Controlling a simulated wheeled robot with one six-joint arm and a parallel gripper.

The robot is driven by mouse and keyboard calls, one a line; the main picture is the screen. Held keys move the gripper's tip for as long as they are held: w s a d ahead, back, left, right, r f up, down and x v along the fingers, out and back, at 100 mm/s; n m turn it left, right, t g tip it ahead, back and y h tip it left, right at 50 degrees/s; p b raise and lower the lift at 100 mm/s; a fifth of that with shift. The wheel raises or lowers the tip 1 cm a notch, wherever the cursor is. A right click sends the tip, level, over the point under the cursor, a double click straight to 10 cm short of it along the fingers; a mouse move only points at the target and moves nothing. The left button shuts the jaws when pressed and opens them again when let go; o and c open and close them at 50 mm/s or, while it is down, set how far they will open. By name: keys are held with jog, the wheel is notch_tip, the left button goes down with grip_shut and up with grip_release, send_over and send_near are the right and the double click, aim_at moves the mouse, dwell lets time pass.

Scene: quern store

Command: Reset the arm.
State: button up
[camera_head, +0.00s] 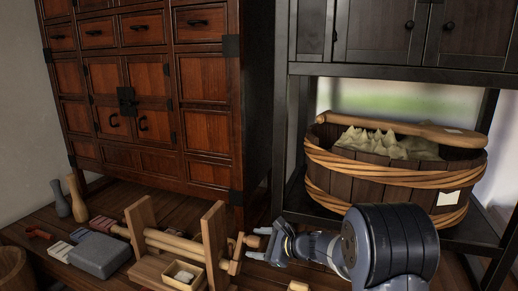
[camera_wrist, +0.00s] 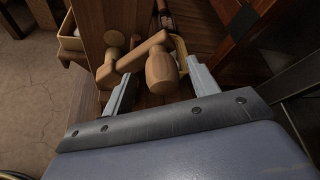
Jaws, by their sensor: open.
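My gripper (camera_head: 260,243) is at the lower middle of the head view, with its two fingers spread and pointing left. The fingers also show in the wrist view (camera_wrist: 158,68), open with a gap between them. A wooden device (camera_head: 212,245) with upright boards and rollers stands just left of the fingers. Its wooden crank handle (camera_wrist: 162,73) appears between the fingertips in the wrist view, with visible space on both sides. I cannot tell how deep the handle sits between the fingers.
A dark red wooden cabinet (camera_head: 205,125) stands behind. A banded wooden tub (camera_head: 370,182) with a paddle across it sits on the dark shelf at right. A grey block (camera_head: 99,252) and two bottles (camera_head: 77,197) are on the wooden surface at left.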

aim_at(251, 243)
jog(key=v, duration=0.4)
jog(key=p+v, duration=0.1)
jog(key=v, duration=0.1)
jog(key=shift+a+r, duration=0.1)
jog(key=shift+r, duration=0.15)
jog(key=b+x, duration=0.1)
jog(key=x, duration=0.6)
jog(key=shift+a+f, duration=0.1)
jog(key=shift+f, duration=0.1)
jog(key=shift+s+a+r, duration=0.25)
jog(key=shift+s+r, duration=0.2)
jog(key=shift+s, duration=0.15)
jog(key=shift+s+a+r, duration=0.25)
jog(key=shift+s+r, duration=0.25)
jog(key=shift+s, duration=0.05)
jog(key=s+d+r+p, duration=0.2)
jog(key=s+d, duration=0.1)
jog(key=s, duration=0.5)
notch_tip(251, 243, down, 16)
jog(key=w+d+b, duration=0.1)
jog(key=d+b, duration=0.2)
jog(key=b, duration=1)
jog(key=shift+r, duration=0.2)
